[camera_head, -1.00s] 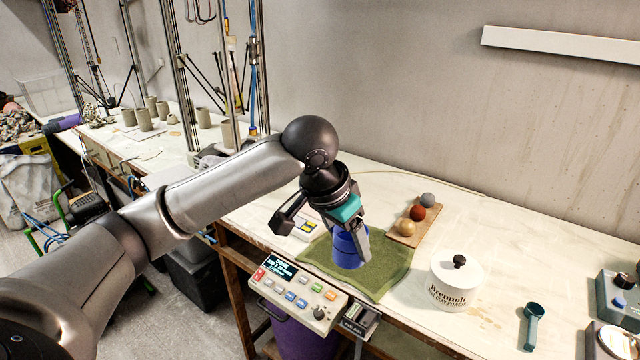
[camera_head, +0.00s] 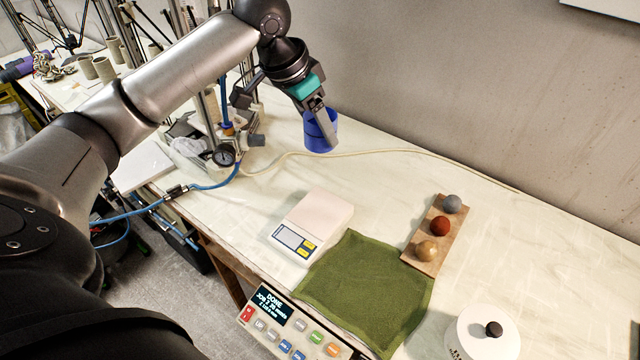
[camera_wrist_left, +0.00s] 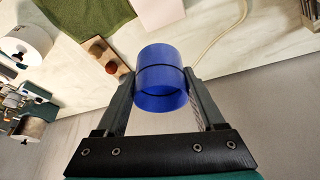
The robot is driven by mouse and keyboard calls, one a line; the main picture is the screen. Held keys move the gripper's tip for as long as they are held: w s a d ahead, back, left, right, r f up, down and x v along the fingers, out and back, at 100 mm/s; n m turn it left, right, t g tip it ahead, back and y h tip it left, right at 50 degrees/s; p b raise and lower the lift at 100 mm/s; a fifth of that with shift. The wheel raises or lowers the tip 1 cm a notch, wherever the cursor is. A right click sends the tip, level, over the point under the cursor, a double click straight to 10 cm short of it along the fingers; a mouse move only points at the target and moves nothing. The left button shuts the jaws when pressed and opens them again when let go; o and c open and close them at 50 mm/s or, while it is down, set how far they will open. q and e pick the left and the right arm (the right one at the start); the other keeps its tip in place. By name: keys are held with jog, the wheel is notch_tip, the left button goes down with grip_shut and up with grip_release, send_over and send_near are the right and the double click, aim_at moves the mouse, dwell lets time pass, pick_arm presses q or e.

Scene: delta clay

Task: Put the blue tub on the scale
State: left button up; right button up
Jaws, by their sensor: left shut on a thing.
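The blue tub (camera_head: 316,133) is held in my left gripper (camera_head: 322,122). In the left wrist view the tub (camera_wrist_left: 161,80) sits between the two fingers (camera_wrist_left: 162,92), which are shut on it from both sides. The scale (camera_head: 312,222) is a pale, flat box with a grey display and yellow labels at its front. It stands on the table, left of the green cloth. The tub is beyond the scale in the head view, apart from it, and appears to be in the air. My right gripper is not in view.
A green cloth (camera_head: 365,285) lies right of the scale. A wooden board (camera_head: 422,246) with three balls and a white lidded jar (camera_head: 483,335) are further right. A control panel (camera_head: 290,325) is at the front. A pale cord and blue hose run behind and left of the scale.

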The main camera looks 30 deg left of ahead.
pick_arm(q)
jog(key=shift+w+a+f, duration=0.1)
jog(key=shift+w+f, duration=0.1)
jog(key=f+b, duration=0.1)
jog(key=f, duration=0.6)
jog(key=f+b, duration=0.1)
jog(key=f, duration=0.6)
jog(key=shift+s+f, duration=0.2)
jog(key=shift+f, duration=2.5)
jog(key=shift+f, duration=0.15)
jog(key=o, duration=1.3)
jog(key=p+v, duration=0.1)
jog(key=v, duration=1.1)
